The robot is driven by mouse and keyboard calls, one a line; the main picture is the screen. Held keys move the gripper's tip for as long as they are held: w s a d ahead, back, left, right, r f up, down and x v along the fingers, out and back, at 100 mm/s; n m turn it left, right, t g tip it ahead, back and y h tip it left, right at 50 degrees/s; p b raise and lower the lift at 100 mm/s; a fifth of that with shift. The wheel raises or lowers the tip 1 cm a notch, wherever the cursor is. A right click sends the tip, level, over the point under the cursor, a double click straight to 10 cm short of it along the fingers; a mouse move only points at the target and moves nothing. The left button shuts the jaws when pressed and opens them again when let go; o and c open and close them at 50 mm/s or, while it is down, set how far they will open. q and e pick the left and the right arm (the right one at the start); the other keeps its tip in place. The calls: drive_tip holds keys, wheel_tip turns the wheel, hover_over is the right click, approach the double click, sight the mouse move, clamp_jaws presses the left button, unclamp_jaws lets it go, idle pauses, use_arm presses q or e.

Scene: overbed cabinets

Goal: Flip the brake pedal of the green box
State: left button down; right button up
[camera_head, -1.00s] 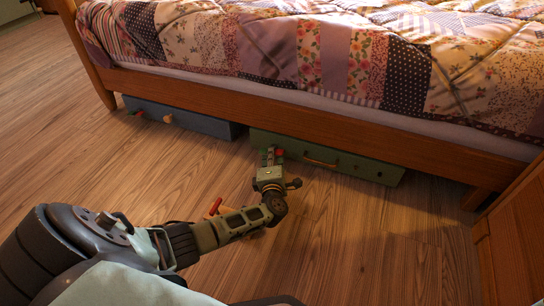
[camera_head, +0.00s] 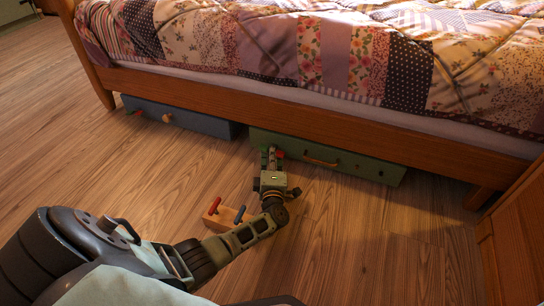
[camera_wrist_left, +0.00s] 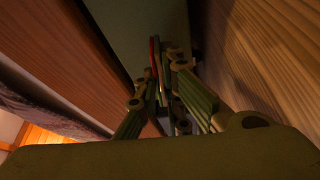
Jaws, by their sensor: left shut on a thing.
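The green box (camera_head: 350,166) lies under the bed at the right, its front facing the room, with a light curved handle (camera_head: 321,161) on it. A small red piece (camera_head: 280,154), apparently its brake pedal, shows at the left part of the front, right by my left gripper (camera_head: 271,151). In the left wrist view, a thin red edge (camera_wrist_left: 155,58) shows between the fingers of my left gripper (camera_wrist_left: 165,60), against the green box (camera_wrist_left: 140,20). The gripper is shut on this red pedal; the fingers hide most of it. My right gripper is not in view.
A blue-grey box (camera_head: 205,124) with a round knob lies under the bed to the left. A wooden block (camera_head: 220,218) with red and blue pegs lies on the floor beside my left arm. The bed rail (camera_head: 300,115) overhangs the boxes. A wooden cabinet (camera_head: 515,250) stands at the right.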

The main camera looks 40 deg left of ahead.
use_arm(q)
drive_tip(key=c, duration=2)
unclamp_jaws()
drive_tip(key=shift+f, duration=0.2)
drive_tip(key=shift+r, duration=0.15)
